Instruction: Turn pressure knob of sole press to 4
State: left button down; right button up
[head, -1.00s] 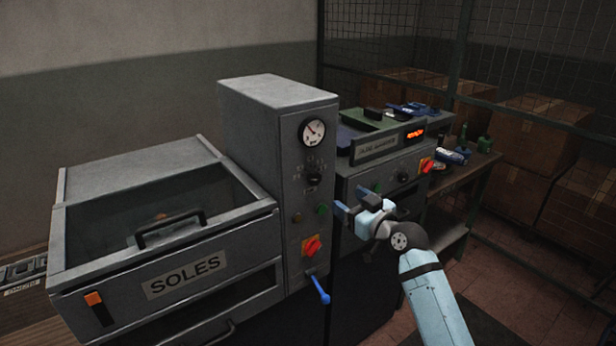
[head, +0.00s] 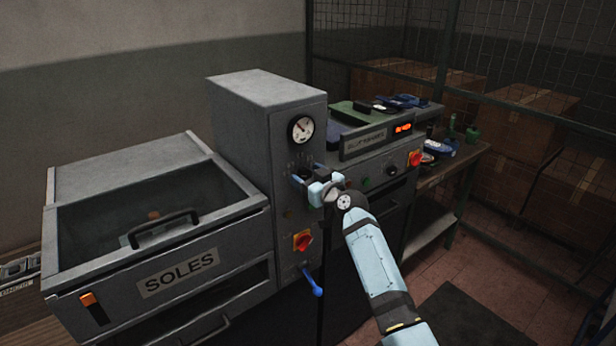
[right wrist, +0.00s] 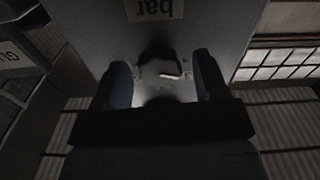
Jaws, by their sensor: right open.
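The sole press (head: 165,230) is a grey machine labelled SOLES, with a tall control column (head: 262,105) on its right side. A round pressure gauge (head: 301,129) sits high on the column's front. The dark pressure knob (right wrist: 160,68) shows in the right wrist view between the two fingers, with a light mark on it. My right gripper (head: 301,177) is at the column just below the gauge, and it also shows in the right wrist view (right wrist: 164,85). It is open around the knob, with visible gaps on both sides. The gripper mostly hides the knob and its scale in the head view. My left gripper is not in view.
Below the gripper are a red-and-yellow switch (head: 303,241) and a blue lever (head: 312,281). A second machine (head: 365,137) with an orange display stands to the right. Cardboard boxes (head: 525,125) and a wire fence are behind. Floor at the lower right is open.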

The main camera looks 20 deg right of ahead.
jog(key=shift+c, duration=0.4)
jog(key=c, duration=0.8)
jog(key=shift+c, duration=0.2)
jog(key=shift+m, duration=0.3)
jog(key=m, duration=0.2)
jog(key=shift+m, duration=0.4)
jog(key=m+p, duration=0.1)
jog(key=m, duration=0.2)
jog(key=shift+m, duration=0.3)
jog(key=m+p, duration=0.1)
jog(key=m, duration=0.2)
jog(key=shift+m, duration=0.3)
jog(key=shift+m+p, duration=0.45)
jog(key=shift+m, duration=1.05)
jog(key=shift+d, duration=0.1)
